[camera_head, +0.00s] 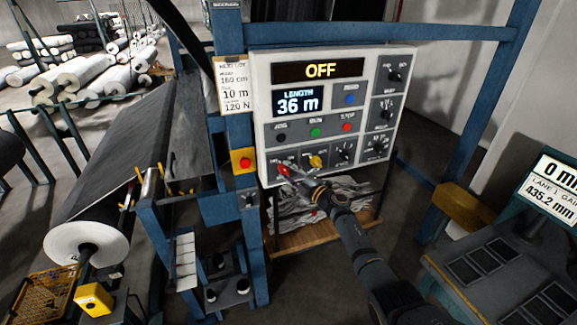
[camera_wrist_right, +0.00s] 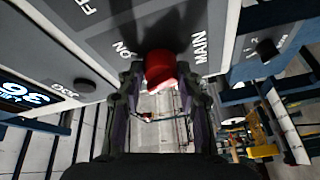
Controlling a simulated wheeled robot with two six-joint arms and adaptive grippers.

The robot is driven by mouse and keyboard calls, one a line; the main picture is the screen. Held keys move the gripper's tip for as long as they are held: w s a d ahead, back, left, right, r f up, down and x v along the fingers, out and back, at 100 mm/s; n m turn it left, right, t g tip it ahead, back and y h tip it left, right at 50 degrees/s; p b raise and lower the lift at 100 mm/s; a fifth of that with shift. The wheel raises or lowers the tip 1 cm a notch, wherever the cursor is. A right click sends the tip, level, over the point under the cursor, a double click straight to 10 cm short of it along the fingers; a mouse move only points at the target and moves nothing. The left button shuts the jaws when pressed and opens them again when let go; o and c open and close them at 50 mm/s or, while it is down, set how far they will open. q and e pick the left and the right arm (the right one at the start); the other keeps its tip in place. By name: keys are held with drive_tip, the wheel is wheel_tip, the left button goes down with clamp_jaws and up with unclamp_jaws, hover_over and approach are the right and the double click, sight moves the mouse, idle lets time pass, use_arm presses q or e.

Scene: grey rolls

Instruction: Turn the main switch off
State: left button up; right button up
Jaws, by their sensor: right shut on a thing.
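The control panel (camera_head: 262,110) is a white box with grey sections on a blue frame. Its top display (camera_head: 320,70) reads "OFF", and the length display (camera_head: 297,102) reads "36 m". The main switch is a red knob (camera_head: 284,170) at the panel's lower left; in the right wrist view the red knob (camera_wrist_right: 160,70) sits beside the word "MAIN". My right gripper (camera_head: 291,174) is at this knob. In the wrist view its two fingers stand on either side of the knob and are shut on it. The knob's exact angle is hard to read. My left gripper is not in view.
A yellow knob (camera_head: 317,161) sits just right of the red one, with black knobs further right. A red button on a yellow box (camera_head: 243,161) is left of the panel.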

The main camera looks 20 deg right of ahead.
drive_tip(key=shift+r+n+g+h+p, duration=0.15)
drive_tip(key=shift+n+g+p, duration=0.15)
drive_tip(key=shift+n+p, duration=0.5)
drive_tip(key=shift+r+n+g+h+p, duration=0.15)
drive_tip(key=shift+n+g+p, duration=0.15)
drive_tip(key=shift+n+p, duration=0.45)
drive_tip(key=shift+f+n, duration=0.15)
drive_tip(key=shift+n, duration=0.2)
drive_tip(key=o, duration=1.2)
drive_tip(key=v, duration=1.2)
drive_tip(key=shift+a, duration=0.1)
